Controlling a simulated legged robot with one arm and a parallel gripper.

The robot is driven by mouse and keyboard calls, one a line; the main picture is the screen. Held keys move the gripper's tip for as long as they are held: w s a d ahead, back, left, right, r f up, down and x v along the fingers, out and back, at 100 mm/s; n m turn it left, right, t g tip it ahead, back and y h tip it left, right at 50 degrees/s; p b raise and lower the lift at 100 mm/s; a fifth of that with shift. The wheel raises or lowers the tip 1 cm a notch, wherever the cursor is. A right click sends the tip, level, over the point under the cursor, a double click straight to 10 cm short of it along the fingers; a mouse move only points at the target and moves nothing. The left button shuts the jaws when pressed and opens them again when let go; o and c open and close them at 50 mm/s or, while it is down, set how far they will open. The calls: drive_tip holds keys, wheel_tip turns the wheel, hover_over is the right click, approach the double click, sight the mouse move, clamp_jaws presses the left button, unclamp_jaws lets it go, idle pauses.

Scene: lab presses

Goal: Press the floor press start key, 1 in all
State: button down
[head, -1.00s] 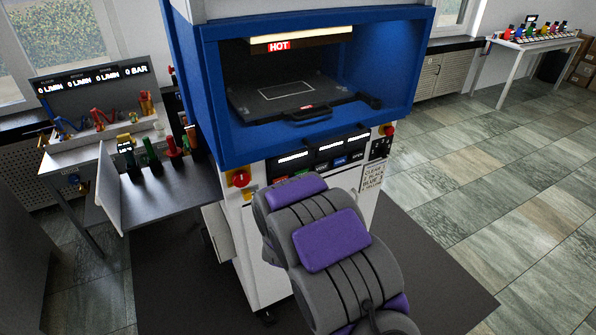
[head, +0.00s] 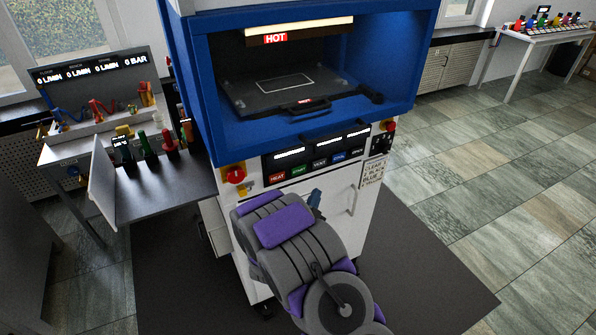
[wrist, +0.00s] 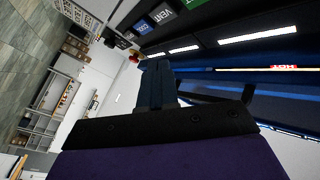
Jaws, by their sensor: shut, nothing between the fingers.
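The floor press (head: 330,185) has a white body with a blue open chamber above. Its key row runs under three lit displays. The green start key (head: 299,171) sits between the red heat key (head: 278,177) and the dark vent key (head: 319,163). Part of the green start key (wrist: 194,4) shows at the top edge of the wrist view, with the dark vent key (wrist: 162,14) beside it. My gripper (head: 314,197) is below the key row, apart from the keys, and shows only in part behind my arm. In the wrist view my gripper (wrist: 158,80) is shut and empty.
A red knob (head: 236,175) is left of the keys and another red knob (head: 390,126) is at the right. The chamber (head: 300,85) carries a HOT sign. The floor at right is clear.

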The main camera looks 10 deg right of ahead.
drive_tip(key=w, duration=0.1)
drive_tip(key=p, duration=0.1)
approach(304, 168)
drive_tip(key=w+d, duration=0.2)
drive_tip(key=d, duration=0.1)
drive_tip(key=shift+w+r, duration=0.3)
drive_tip(key=shift+w, duration=0.6)
drive_tip(key=shift+w+p, duration=0.15)
drive_tip(key=shift+p, duration=0.15)
idle(1.1)
drive_tip(key=shift+w+r, duration=0.1)
drive_tip(key=shift+w, duration=0.1)
drive_tip(key=shift+w+a, duration=0.15)
drive_tip(key=shift+w, duration=0.2)
idle(0.9)
drive_tip(key=shift+s+d, duration=0.25)
drive_tip(key=shift+s, duration=0.5)
